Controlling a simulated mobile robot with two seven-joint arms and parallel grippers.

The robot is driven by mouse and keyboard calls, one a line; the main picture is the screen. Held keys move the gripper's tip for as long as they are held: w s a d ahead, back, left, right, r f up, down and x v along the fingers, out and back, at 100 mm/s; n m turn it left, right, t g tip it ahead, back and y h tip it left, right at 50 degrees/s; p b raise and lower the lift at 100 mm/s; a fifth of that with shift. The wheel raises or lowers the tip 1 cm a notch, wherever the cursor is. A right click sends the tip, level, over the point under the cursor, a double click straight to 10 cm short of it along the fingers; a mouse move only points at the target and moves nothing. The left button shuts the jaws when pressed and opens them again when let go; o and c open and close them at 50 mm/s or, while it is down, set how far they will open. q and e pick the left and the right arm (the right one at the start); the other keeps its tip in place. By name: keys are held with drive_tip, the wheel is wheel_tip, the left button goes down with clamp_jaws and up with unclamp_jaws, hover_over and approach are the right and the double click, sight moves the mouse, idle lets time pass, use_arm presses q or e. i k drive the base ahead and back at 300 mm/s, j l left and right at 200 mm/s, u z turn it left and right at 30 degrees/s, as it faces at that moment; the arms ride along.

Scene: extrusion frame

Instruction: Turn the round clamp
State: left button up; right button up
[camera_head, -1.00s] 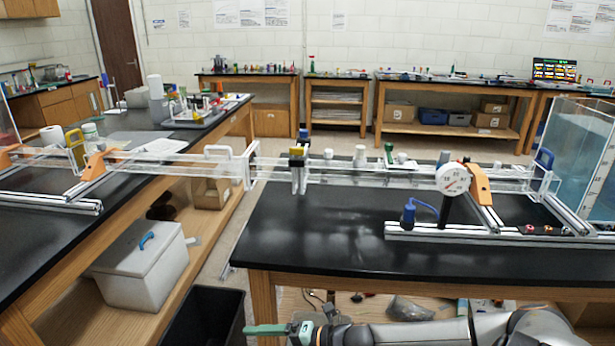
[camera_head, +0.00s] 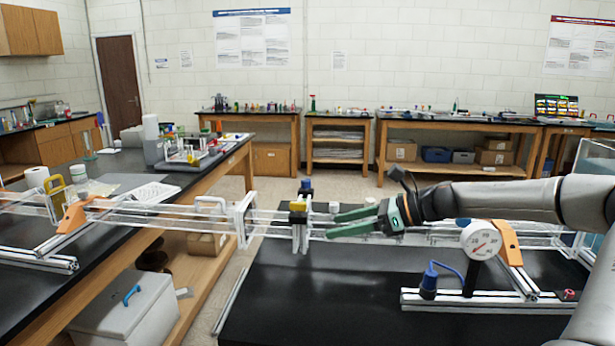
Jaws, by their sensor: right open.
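My right gripper (camera_head: 333,225) reaches in from the right above the black table. Its two green fingers are apart and empty, pointing left. Just left of the fingertips, a clear upright bracket on the frame carries a clamp with a yellow and black block (camera_head: 298,207) and a round blue knob (camera_head: 306,185) on top. The fingertips look close to this bracket, but I cannot tell whether they touch it. I cannot tell for sure which part is the round clamp. The clear-railed extrusion frame (camera_head: 170,215) runs across both tables; my gripper and arm hide part of it. My left gripper is out of view.
A round white gauge (camera_head: 481,239) stands beside an orange bracket (camera_head: 507,243) at the right. A blue valve (camera_head: 430,276) with a tube sits near it. The black table (camera_head: 320,300) is clear in front. A grey lidded box (camera_head: 125,315) lies at the lower left.

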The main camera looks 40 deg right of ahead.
sight(306, 183)
drive_tip(key=i+l, duration=0.25)
drive_tip(key=l, duration=0.15)
drive_tip(key=i+l, duration=0.2)
drive_tip(key=l, duration=0.2)
drive_tip(key=i+l, duration=0.25)
drive_tip(key=l, duration=0.15)
